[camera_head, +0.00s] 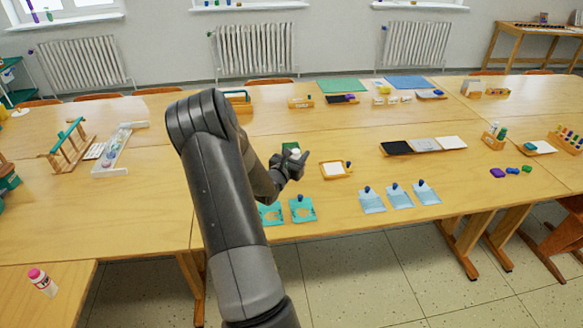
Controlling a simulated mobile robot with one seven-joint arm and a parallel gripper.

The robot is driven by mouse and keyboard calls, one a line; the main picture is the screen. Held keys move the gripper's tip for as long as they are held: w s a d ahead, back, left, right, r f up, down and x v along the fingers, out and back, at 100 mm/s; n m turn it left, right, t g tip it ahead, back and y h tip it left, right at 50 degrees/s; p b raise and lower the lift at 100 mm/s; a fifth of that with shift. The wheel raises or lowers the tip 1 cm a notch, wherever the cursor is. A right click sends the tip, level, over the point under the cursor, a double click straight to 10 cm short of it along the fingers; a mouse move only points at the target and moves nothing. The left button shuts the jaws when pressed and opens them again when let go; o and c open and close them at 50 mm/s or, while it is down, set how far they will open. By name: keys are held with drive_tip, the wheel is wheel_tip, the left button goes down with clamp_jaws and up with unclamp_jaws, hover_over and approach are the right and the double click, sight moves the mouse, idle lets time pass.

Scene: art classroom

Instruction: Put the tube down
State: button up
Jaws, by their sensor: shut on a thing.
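My gripper (291,167) is above the middle of the long wooden table, near its front side. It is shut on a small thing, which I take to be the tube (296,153). Only a pale end of it shows at the fingers; the rest is hidden by the gripper. A small dark green patch (290,146) shows right behind the fingers. I cannot tell whether it is part of the tube or a thing on the table. I also cannot tell whether the tube touches the tabletop.
A wooden tray with white paper (334,170) lies just right of my gripper. Teal cards (302,210) and light blue cards (399,197) with dark blue knobs line the front edge. Black, grey and white pads (424,145) lie farther right. Bare tabletop (345,227) shows between the cards and the edge.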

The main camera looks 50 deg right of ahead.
drive_tip(key=shift+w+a+f, duration=0.35)
drive_tip(key=shift+w+f, duration=1.2)
drive_tip(key=shift+f, duration=0.05)
drive_tip(key=shift+w+a+f, duration=0.3)
drive_tip(key=shift+w+f, duration=1.25)
drive_tip(key=shift+f, duration=0.1)
drive_tip(key=shift+w+a+f, duration=0.35)
drive_tip(key=shift+w+f, duration=1.2)
drive_tip(key=shift+f, duration=0.05)
drive_tip(key=shift+f, duration=0.15)
drive_tip(key=o, duration=1)
